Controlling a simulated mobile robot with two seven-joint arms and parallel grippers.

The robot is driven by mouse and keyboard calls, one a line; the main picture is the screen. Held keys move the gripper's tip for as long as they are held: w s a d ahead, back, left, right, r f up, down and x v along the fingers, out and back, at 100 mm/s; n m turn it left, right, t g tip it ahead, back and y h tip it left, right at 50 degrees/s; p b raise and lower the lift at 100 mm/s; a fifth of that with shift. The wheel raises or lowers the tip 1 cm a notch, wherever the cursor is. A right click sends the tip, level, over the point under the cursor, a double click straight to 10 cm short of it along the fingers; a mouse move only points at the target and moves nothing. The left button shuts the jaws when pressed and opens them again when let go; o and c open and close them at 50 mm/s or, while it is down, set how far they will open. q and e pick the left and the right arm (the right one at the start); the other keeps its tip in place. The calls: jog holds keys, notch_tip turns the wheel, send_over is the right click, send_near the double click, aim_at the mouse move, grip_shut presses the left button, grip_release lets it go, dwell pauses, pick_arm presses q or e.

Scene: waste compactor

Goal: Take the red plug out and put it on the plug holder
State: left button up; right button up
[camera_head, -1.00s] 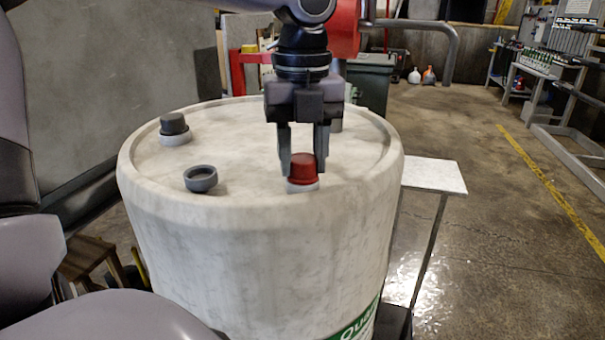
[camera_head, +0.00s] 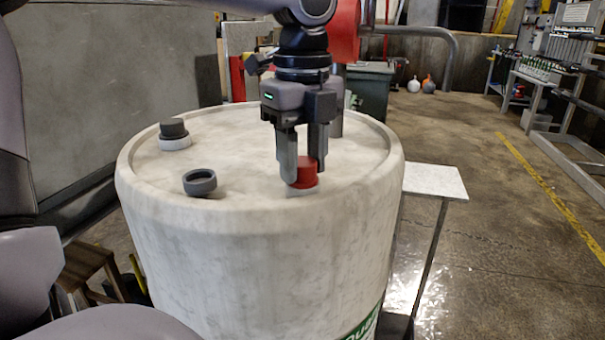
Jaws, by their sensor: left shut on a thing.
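The red plug (camera_head: 306,173) is at the front right of the top of a large white drum (camera_head: 250,245). A small pale collar (camera_head: 302,191) shows just below the plug; I cannot tell whether the two still touch. My left gripper (camera_head: 304,170) points down from above and is shut on the red plug, its fingers covering the plug's left and rear parts. A grey open ring or cup (camera_head: 200,183) lies on the drum top to the left; I cannot tell whether it is the plug holder. My right gripper is not in view.
A dark grey plug (camera_head: 173,129) sits in a pale collar at the drum's back left. A small white table (camera_head: 435,181) stands right of the drum, its visible top clear. Open floor lies to the right. A wooden stool (camera_head: 85,268) is at the lower left.

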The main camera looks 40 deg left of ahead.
pick_arm(q)
jog(key=n, duration=0.5)
jog(key=shift+f, duration=0.1)
jog(key=n+b, duration=0.1)
jog(key=n, duration=0.4)
dwell(0.3)
jog(key=o, duration=1.2)
jog(key=shift+o, duration=0.2)
jog(key=shift+c, duration=0.4)
